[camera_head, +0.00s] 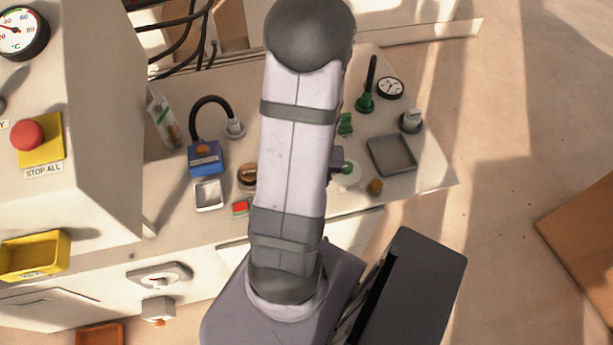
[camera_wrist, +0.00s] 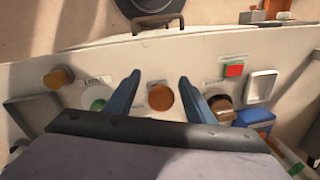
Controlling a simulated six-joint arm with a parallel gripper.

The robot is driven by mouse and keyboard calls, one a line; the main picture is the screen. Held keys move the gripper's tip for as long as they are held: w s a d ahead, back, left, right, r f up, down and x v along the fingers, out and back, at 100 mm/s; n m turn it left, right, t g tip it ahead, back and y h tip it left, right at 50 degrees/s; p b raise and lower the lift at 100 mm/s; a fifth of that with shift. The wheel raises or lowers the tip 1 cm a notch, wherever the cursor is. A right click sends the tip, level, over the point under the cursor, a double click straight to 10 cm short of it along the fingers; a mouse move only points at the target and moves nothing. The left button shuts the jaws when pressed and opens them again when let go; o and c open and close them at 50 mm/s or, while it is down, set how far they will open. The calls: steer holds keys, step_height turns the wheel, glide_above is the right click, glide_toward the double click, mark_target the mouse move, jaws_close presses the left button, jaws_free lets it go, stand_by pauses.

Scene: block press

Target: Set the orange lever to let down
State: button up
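My gripper (camera_wrist: 160,76) shows in the wrist view with its two blue fingers apart and nothing held between them. A round orange piece (camera_wrist: 160,97) on the pale panel appears between the fingers; contact cannot be told. It may be the end of the orange lever, but no lever shape shows clearly. In the head view my arm hides this piece and my gripper. A smaller orange-yellow knob (camera_wrist: 58,77) stands left of the gripper in the wrist view, and also shows in the head view (camera_head: 375,186).
Near the fingers are a green knob (camera_wrist: 98,105), a brown knob (camera_wrist: 220,105) and a red-and-green switch (camera_wrist: 234,70). A blue box (camera_head: 205,158), a green lever (camera_head: 367,100) and a grey tray (camera_head: 392,155) stand on the panel. A red stop button (camera_head: 27,136) is at left.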

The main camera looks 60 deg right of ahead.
steer(key=shift+w+d+r, duration=0.2)
steer(key=shift+d, duration=0.05)
steer(key=shift+s+d+r, duration=0.15)
steer(key=shift+r, duration=0.45)
steer(key=shift+s+r, duration=0.15)
steer(key=shift+r, duration=1.35)
steer(key=shift+s+r, duration=0.15)
steer(key=shift+r, duration=1.3)
